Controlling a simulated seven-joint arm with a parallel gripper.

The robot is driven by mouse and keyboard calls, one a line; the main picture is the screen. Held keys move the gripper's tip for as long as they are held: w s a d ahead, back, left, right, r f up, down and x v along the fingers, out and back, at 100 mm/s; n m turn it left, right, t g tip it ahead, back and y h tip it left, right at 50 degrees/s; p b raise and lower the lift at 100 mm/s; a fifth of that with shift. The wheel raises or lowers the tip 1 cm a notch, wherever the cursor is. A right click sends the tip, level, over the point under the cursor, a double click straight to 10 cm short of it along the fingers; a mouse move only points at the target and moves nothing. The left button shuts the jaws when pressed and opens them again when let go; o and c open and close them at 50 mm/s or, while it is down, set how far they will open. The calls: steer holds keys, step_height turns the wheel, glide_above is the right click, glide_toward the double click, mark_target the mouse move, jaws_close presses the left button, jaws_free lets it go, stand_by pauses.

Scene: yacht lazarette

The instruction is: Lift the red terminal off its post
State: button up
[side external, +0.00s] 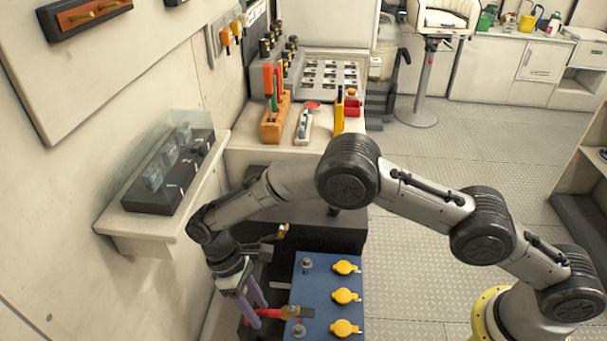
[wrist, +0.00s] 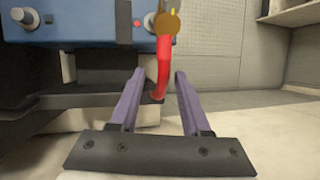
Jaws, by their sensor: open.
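The red terminal (side external: 289,312) sits near the front left corner of the blue battery (side external: 322,284), with a red cable running left from it. In the wrist view the brass-coloured terminal end (wrist: 167,22) is at the top, beside a grey post (wrist: 148,20), and the red cable (wrist: 163,70) hangs below it. Whether it is seated on the post is unclear. My gripper (side external: 257,305) has purple fingers, open and pointing down, left of the terminal. In the wrist view my gripper (wrist: 159,73) has the cable showing between its fingertips, apparently beyond them; contact cannot be told.
Yellow caps (side external: 346,296) line the battery's right side, and another grey post (side external: 306,264) stands at its back left. A wall shelf with a black box (side external: 170,175) is close left of my wrist. A bench with tools (side external: 271,122) stands behind. Open floor lies right.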

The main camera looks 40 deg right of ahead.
steer(key=shift+s+d+f+t+y, duration=0.35)
steer(key=shift+s+d+t+y, duration=0.1)
steer(key=shift+t+y, duration=0.3)
steer(key=shift+s+d+f+t+y, duration=0.35)
steer(key=shift+s+d+t+y, duration=0.1)
steer(key=shift+t+y, duration=0.25)
steer(key=w+d+r+t, duration=0.1)
steer(key=w+d+r, duration=0.1)
steer(key=r, duration=0.7)
steer(key=w+d+r, duration=0.2)
steer(key=r, duration=0.7)
steer(key=d+r+m+t+y, duration=0.1)
steer(key=d+r+t, duration=0.1)
steer(key=d+r, duration=0.6)
steer(key=shift+s+r+m, duration=0.3)
steer(key=shift+s+r, duration=0.1)
steer(key=shift+r, duration=0.95)
steer(key=shift+t, duration=0.25)
